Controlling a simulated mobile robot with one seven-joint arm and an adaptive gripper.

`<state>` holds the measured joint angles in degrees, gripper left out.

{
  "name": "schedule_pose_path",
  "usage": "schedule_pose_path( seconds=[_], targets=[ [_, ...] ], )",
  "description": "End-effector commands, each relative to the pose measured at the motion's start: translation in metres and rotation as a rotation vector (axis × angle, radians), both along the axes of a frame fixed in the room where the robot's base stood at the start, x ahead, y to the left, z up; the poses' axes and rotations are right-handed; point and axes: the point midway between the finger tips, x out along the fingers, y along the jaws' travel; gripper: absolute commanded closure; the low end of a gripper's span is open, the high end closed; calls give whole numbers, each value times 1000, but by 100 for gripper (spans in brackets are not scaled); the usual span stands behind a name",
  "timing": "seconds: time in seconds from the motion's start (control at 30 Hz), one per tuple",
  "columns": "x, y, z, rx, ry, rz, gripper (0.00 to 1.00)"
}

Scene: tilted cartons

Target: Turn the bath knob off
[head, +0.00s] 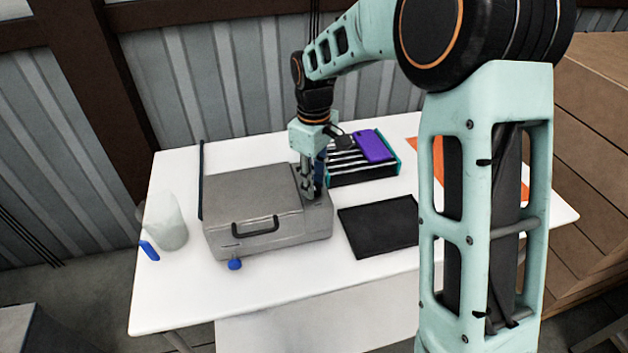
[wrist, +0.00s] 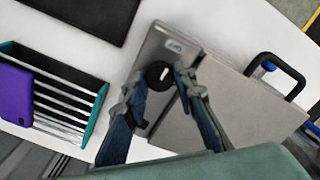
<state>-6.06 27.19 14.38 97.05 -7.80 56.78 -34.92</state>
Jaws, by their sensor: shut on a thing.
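The bath is a grey box with a closed lid and a dark handle (head: 255,227); its body (head: 270,245) stands on the white table. Its black round knob (wrist: 158,74) with a white mark is on the top strip beside the lid, seen in the wrist view. My gripper (head: 308,192) points down over this strip at the bath's right side. In the wrist view my gripper (wrist: 160,80) has one finger on each side of the knob, shut on it. In the head view the fingers hide the knob.
A rack (head: 350,178) with a purple item (head: 373,146) on top stands behind right. A black flat pad (head: 378,226) lies right of the bath. A translucent jug (head: 169,225) stands left. A blue tap (head: 235,264) sticks out in front. The table's front right is clear.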

Motion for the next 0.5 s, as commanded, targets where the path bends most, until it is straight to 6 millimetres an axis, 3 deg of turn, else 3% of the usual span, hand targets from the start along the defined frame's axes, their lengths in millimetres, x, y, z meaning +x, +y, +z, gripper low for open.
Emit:
schedule_pose_path(
  seconds=[0.47,0.5],
  targets=[
    [1,1,1,2,-5,12,99],
    [1,1,1,2,-5,12,72]
  ],
)
